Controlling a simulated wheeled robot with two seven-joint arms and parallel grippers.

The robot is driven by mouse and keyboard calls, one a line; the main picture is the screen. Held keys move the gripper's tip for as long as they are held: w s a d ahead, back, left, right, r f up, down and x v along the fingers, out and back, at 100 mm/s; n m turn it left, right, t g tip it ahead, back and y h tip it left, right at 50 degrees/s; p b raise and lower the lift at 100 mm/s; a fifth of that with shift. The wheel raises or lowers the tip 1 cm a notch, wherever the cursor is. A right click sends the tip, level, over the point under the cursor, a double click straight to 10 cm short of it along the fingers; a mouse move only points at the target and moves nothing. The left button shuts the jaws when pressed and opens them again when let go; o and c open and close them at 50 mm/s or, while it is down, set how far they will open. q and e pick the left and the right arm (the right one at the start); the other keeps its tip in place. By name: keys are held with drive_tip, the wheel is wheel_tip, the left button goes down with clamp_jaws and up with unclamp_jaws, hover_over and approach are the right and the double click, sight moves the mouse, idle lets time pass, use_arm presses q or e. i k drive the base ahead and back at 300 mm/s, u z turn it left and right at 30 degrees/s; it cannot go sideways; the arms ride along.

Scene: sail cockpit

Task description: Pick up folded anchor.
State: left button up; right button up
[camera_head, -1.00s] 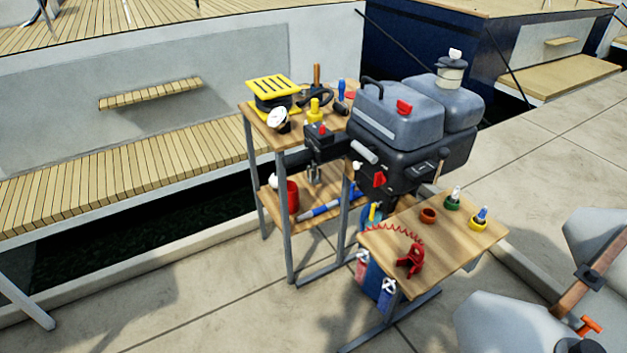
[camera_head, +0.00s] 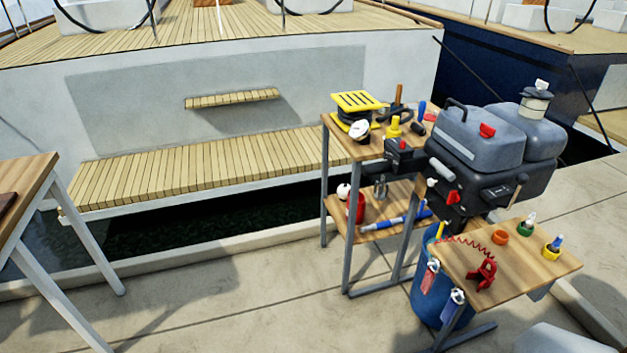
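I cannot make out a folded anchor in the head view. The wooden shelf stand (camera_head: 337,148) right of centre holds several items on its top and lower shelf, none clearly an anchor. A grey and black outboard motor (camera_head: 483,150) stands beside it. A small wooden table (camera_head: 541,263) in front carries a red clip with a coiled cord (camera_head: 482,274) and small coloured pots. Neither of my grippers is in view.
Another wooden table (camera_head: 28,187) with pale legs stands at the left edge, with a dark brown item partly cut off. A white boat with a slatted swim platform (camera_head: 200,170) lies behind, across a strip of dark water (camera_head: 190,220). The concrete dock (camera_head: 210,310) in front is clear.

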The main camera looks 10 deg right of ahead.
sight(379, 195)
drive_tip(key=u, duration=0.9)
drive_tip(key=i, duration=1.6)
drive_tip(key=z, duration=0.5)
drive_tip(key=i, duration=1.15)
drive_tip(key=z, duration=1.5)
drive_tip(key=i, duration=0.6)
drive_tip(key=u, duration=0.05)
